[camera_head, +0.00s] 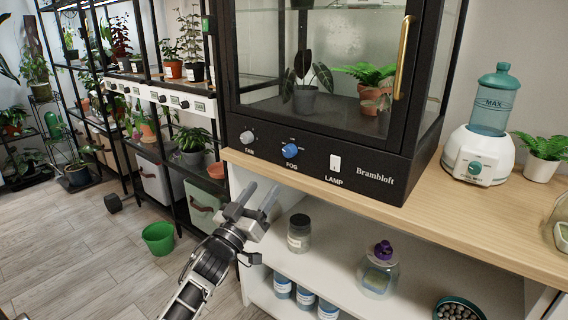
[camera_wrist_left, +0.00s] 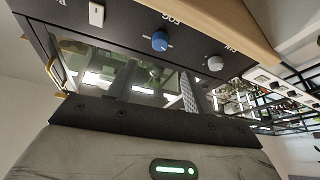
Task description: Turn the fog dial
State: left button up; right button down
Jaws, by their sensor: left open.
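The fog dial (camera_head: 290,151) is a round blue knob on the black front panel of the plant cabinet (camera_head: 330,165), above the word FOG. It also shows in the left wrist view (camera_wrist_left: 160,42), near the top, with its lettering upside down. My left gripper (camera_head: 259,196) is open and empty. It is below and to the left of the dial in the head view, in front of the shelf unit, and apart from the dial. My right gripper is in neither view.
A grey FAN knob (camera_head: 247,137) sits left of the dial and a white LAMP switch (camera_head: 335,162) right of it. The wooden counter edge (camera_head: 400,226) juts out below the panel.

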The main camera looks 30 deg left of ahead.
aim_at(287, 154)
pick_arm(q)
jog(key=b+x, duration=0.1)
jog(key=x, duration=1)
jog(key=shift+w+r+b, duration=0.1)
jog(key=shift+w+b, duration=0.2)
jog(key=shift+w, duration=0.1)
jog(key=shift+c, duration=0.3)
jog(key=c, duration=0.9)
